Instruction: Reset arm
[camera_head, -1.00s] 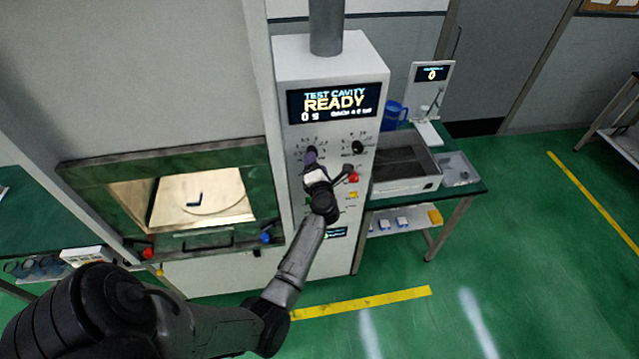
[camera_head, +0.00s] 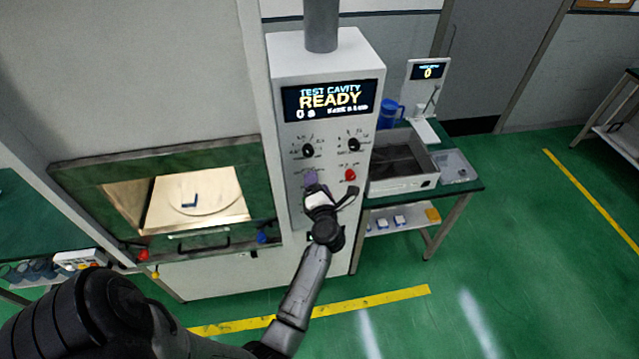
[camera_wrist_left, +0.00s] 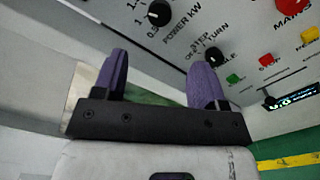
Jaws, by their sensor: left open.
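My left gripper (camera_head: 315,191) is in front of the lower part of the control panel (camera_head: 293,178). In the left wrist view its two purple fingers (camera_wrist_left: 160,82) stand apart with nothing between them. The panel shows a lit display (camera_head: 331,101) reading "TEST CAVITY READY" and "0 s". Two black knobs, a left one (camera_head: 308,150) and a right one (camera_head: 353,145), sit below the display. A red button (camera_head: 350,175) is to the right of the gripper. The wrist view also shows a green button (camera_wrist_left: 234,78), a red one (camera_wrist_left: 266,60) and a yellow one (camera_wrist_left: 310,35). My right gripper is out of view.
The microwave cavity (camera_head: 190,200) with a window and a handle is left of the panel. At right a green table (camera_head: 470,184) holds a grey tray (camera_head: 400,182), a blue mug (camera_head: 389,112) and a small display stand (camera_head: 428,72). Green floor (camera_head: 500,270) is clear at lower right.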

